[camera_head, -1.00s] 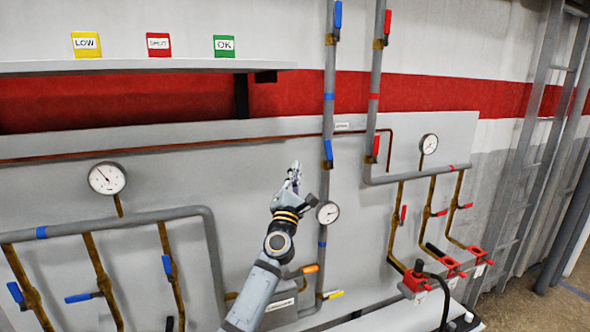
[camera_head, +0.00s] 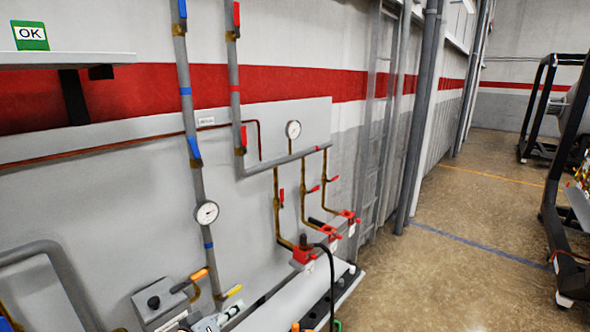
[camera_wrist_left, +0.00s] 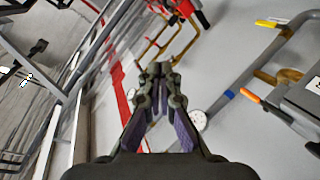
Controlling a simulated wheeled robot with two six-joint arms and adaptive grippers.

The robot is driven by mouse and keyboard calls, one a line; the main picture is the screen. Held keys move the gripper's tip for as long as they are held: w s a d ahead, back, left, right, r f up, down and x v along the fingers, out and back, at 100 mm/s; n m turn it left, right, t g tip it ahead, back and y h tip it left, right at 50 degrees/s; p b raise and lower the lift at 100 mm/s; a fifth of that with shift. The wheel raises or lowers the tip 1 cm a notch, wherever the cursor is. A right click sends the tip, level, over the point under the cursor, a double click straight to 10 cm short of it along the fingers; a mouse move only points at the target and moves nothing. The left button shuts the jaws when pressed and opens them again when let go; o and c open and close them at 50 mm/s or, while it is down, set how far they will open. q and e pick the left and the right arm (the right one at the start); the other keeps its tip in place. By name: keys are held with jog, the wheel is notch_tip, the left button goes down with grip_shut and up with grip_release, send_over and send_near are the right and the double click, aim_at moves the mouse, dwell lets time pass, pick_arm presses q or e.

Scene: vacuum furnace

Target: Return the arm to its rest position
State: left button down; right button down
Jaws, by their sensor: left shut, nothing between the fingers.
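My left gripper (camera_wrist_left: 160,72) shows in the left wrist view with its dark fingers together and nothing between them. It is tilted against a background of wall, pipes and floor, and it touches nothing that I can see. In the head view only a small light grey and dark piece at the bottom edge may be part of my left arm; the rest is out of frame. My right gripper is in neither view.
A grey wall panel carries pipes (camera_head: 202,200), a gauge (camera_head: 207,213) and red-handled valves (camera_head: 303,254). A shelf (camera_head: 60,60) with a green OK sign (camera_head: 30,36) is at upper left. A ladder (camera_head: 378,120) stands behind. Open floor (camera_head: 460,220) lies to the right, before a black frame (camera_head: 560,200).

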pick_arm(q)
jog(key=s+a+f+m+g+y, duration=0.1)
jog(key=s+a+f+g+y, duration=0.2)
jog(key=s+f, duration=0.35)
jog(key=s+a+f+m+g+y, duration=0.2)
jog(key=s+a+f+g, duration=0.1)
jog(key=s, duration=0.6)
jog(key=s+a+f+m+g+y, duration=0.1)
jog(key=s+a+f+g+y, duration=0.25)
jog(key=s, duration=0.45)
notch_tip(320, 180, down, 30)
jog(key=s+a+b, duration=0.2)
jog(key=b, duration=0.2)
jog(key=s+a+f+g+h+b, duration=0.1)
jog(key=s+f+g+b, duration=0.1)
jog(key=s+f, duration=1.6)
notch_tip(320, 180, down, 3)
jog(key=shift+s+a+r+b, duration=0.1)
jog(key=shift+s+a+b, duration=0.25)
jog(key=shift+b, duration=0.3)
